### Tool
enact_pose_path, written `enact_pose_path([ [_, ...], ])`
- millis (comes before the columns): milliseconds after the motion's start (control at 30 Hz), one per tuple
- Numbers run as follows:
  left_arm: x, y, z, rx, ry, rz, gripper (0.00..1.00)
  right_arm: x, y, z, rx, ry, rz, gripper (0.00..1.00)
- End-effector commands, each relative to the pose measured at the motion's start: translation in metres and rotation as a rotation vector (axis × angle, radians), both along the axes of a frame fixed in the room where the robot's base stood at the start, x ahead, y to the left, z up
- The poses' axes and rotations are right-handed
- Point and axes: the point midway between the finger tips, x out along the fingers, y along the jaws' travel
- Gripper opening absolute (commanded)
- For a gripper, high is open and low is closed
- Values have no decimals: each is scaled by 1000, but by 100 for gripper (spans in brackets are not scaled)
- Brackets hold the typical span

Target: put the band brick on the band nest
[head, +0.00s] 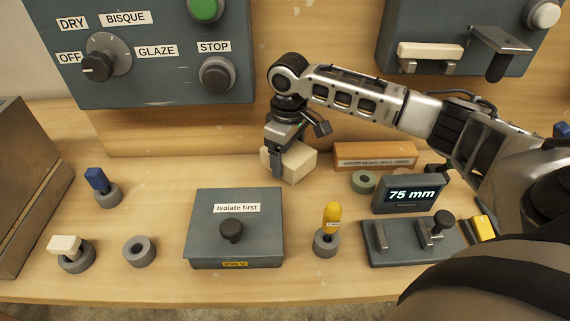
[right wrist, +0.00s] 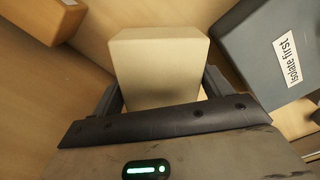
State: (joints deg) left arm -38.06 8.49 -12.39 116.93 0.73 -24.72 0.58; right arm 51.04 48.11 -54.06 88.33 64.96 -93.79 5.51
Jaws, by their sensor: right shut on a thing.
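My right gripper (head: 284,158) is shut on a cream block (head: 298,161), which I take to be the band brick. It holds the block near the back of the bench, behind the grey "Isolate first" box. The block also shows between the jaws in the right wrist view (right wrist: 160,68). I cannot tell whether its underside touches the bench. No part is clearly marked as the band nest. An orange-brown block (head: 374,156) with small, unreadable lettering lies to the right of the gripper. My left gripper is not in view.
The "Isolate first" box (head: 207,233) stands in front of the gripper. An empty grey ring (head: 139,252) lies left of it. A yellow peg (head: 332,216) stands in a ring at its right. A "75 mm" display (head: 410,195) is farther right. Control panels (head: 180,85) hang behind.

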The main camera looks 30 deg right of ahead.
Motion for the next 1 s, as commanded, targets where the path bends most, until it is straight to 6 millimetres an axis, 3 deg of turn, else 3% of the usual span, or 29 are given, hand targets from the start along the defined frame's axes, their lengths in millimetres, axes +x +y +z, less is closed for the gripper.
enact_pose_path([
  [167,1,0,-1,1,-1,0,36,10,2,-12,0,-1,0,46],
  [400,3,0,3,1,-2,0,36,10,2,-40,0,-3,1,46],
  [767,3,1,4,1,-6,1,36,9,2,-44,0,-1,1,46],
  [800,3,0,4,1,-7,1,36,9,1,-45,-1,0,1,86],
  [833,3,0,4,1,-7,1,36,9,1,-44,-1,0,1,94],
  [867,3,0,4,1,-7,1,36,9,1,-44,0,-1,1,100],
  [1000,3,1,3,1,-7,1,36,9,1,-44,0,-1,1,100],
])
